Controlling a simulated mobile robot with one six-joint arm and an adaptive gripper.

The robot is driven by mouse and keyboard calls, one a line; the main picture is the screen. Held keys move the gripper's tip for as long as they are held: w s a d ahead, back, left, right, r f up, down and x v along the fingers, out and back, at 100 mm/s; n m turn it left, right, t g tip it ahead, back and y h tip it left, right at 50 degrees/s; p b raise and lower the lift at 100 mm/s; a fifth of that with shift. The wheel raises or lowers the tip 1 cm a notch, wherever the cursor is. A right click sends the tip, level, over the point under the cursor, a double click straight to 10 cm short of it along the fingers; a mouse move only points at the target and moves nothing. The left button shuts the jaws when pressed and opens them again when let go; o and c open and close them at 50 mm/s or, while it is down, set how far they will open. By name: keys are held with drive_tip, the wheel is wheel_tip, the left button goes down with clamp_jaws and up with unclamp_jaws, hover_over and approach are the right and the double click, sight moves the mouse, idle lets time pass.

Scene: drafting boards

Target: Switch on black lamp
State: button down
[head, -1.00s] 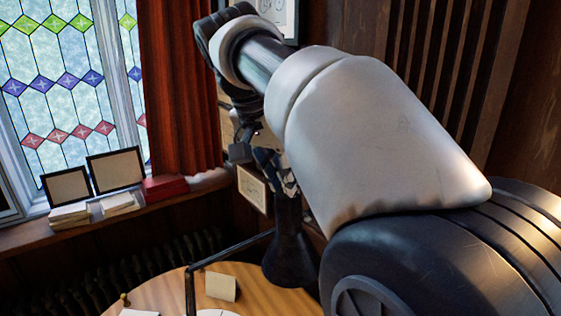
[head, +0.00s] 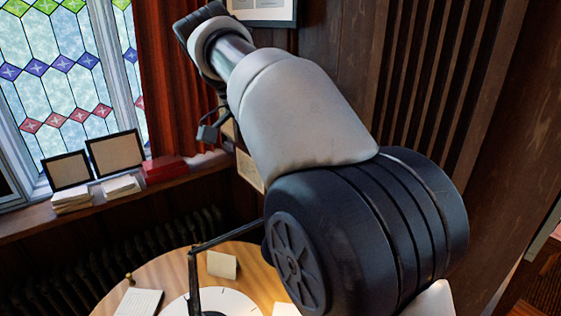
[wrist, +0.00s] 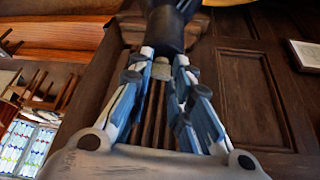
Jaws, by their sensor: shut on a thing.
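The black lamp's thin jointed arm (head: 225,238) rises over the round table in the head view. The arm's far end and the shade are hidden behind my own arm. In the wrist view, a dark rounded part (wrist: 165,28), which looks like the lamp's head, fills the top centre. A small pale piece (wrist: 162,70) shows at its near end. My gripper (wrist: 164,58) has its fingertips closed around this end. My gripper is hidden in the head view. I cannot tell whether the lamp is lit.
The round wooden table (head: 150,268) holds a white disc (head: 240,303), a small card (head: 222,264) and a paper pad (head: 139,302). Picture frames (head: 115,153) and a red box (head: 164,169) stand on the windowsill. A panelled wall (head: 335,50) stands close behind my arm.

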idle(0.3)
drive_tip(key=c, duration=1.4)
unclamp_jaws()
drive_tip(key=shift+c, duration=0.2)
